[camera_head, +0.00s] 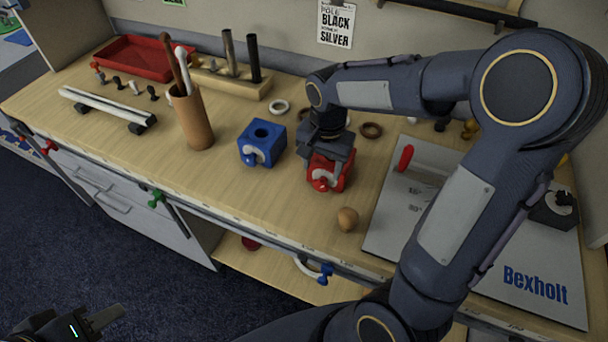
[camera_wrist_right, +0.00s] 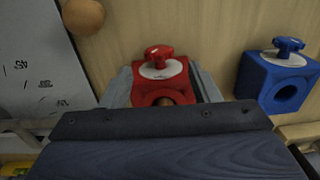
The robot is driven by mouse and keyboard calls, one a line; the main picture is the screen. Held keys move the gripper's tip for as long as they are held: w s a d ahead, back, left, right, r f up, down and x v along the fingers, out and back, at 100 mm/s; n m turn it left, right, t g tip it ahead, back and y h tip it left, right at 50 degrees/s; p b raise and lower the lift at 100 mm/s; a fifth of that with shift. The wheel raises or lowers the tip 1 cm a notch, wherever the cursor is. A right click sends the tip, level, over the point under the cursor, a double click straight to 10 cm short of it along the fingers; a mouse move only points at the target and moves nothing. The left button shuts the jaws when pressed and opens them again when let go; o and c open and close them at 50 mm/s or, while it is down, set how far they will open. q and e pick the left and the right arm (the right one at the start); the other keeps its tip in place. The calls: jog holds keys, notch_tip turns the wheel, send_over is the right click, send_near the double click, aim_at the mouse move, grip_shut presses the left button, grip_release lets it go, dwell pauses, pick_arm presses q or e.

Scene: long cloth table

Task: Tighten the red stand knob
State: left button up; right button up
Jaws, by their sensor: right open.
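The red stand (camera_head: 343,177) is a block on the wooden table, with a red knob (camera_head: 321,184) on a pale round disc on its front. In the right wrist view the red stand (camera_wrist_right: 178,84) shows its round hole, and the red knob (camera_wrist_right: 158,54) stands out past the block. My right gripper (camera_wrist_right: 163,88) is open, its grey fingers on either side of the red stand; contact cannot be told. In the head view my right gripper (camera_head: 326,160) covers the stand's top. My left gripper (camera_head: 108,316) is at the lower left, away from the table; its opening is unclear.
A blue stand (camera_head: 259,148) with a blue knob is left of the red one. A brown ball (camera_head: 347,219) lies near the front edge. A grey Bexholt board (camera_head: 520,265) lies right, under my right arm. A brown cup (camera_head: 194,122) holding sticks stands left.

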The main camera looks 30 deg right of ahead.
aim_at(327, 188)
notch_tip(327, 188, down, 7)
jog(key=shift+f, duration=0.1)
jog(key=shift+c, duration=0.5)
jog(key=c, duration=0.9)
jog(key=shift+d+f+t+y+b, duration=0.15)
jog(key=shift+t+y+b, duration=0.25)
jog(key=shift+b, duration=0.55)
jog(key=t+y+b, duration=0.2)
jog(key=b, duration=0.6)
jog(key=t+y+b, duration=0.2)
jog(key=t+b, duration=0.1)
jog(key=b, duration=0.6)
jog(key=s+f+t+y+b, duration=0.1)
jog(key=t+y+b, duration=0.2)
jog(key=b, duration=0.5)
jog(key=shift+d+b, duration=0.25)
jog(key=shift+b, duration=0.05)
jog(key=shift+r+t+y+b, duration=0.2)
jog(key=shift+t+y+b, duration=0.15)
jog(key=shift+b, duration=0.6)
jog(key=o, duration=1)
